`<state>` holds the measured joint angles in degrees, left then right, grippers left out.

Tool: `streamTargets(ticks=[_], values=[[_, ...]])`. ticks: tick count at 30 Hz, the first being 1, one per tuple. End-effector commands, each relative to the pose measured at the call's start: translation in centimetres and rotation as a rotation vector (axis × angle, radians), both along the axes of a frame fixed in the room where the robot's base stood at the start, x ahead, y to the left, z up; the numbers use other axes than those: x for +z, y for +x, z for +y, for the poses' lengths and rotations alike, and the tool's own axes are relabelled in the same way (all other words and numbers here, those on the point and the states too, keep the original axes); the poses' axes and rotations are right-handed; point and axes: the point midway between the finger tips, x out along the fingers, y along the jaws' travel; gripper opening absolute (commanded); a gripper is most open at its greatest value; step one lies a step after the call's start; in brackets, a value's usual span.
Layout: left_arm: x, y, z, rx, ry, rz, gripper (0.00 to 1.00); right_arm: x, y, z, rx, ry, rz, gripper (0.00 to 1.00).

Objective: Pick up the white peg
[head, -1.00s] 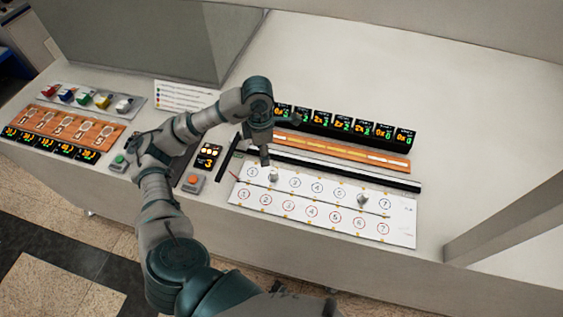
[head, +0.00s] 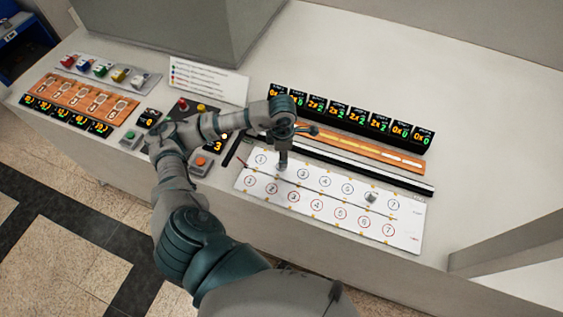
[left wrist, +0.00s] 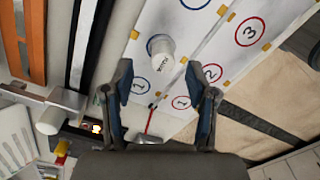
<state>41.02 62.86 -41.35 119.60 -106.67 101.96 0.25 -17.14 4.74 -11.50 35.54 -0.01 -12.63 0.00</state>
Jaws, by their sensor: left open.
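In the head view a pale peg (head: 282,169) stands on the white numbered board (head: 408,235), near the second place of the upper row, partly hidden by my left gripper (head: 283,158). The left wrist view shows it as a white cylinder (left wrist: 160,48) upright on the board. My left gripper (left wrist: 167,88) is open and empty, its fingers just short of the peg and apart from it. My right gripper is not in view.
A tray (head: 151,82) with several coloured blocks is at the back left. Orange strip (head: 350,152) and black displays (head: 400,126) lie behind the board. A button box (head: 201,162) stands left of it. The right tabletop is clear.

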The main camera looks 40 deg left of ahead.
Motion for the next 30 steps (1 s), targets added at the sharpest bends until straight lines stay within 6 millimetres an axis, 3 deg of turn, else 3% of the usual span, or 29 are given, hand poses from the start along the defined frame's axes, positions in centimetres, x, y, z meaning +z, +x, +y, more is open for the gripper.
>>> streamTargets(ticks=[9, 18, 25, 30], values=[[-4.4, -0.2, 0.3, -0.001, -0.001, 0.004, 0.58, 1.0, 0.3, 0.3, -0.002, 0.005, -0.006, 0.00], [-5.1, -0.2, 0.4, -0.001, -0.001, 0.001, 0.58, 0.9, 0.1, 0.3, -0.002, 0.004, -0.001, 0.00], [-5.0, -0.2, 0.4, -0.001, -0.001, 0.002, 0.00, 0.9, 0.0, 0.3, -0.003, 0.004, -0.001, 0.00], [-5.1, -0.2, 0.3, -0.002, -0.001, 0.004, 0.00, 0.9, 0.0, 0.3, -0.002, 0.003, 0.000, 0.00]])
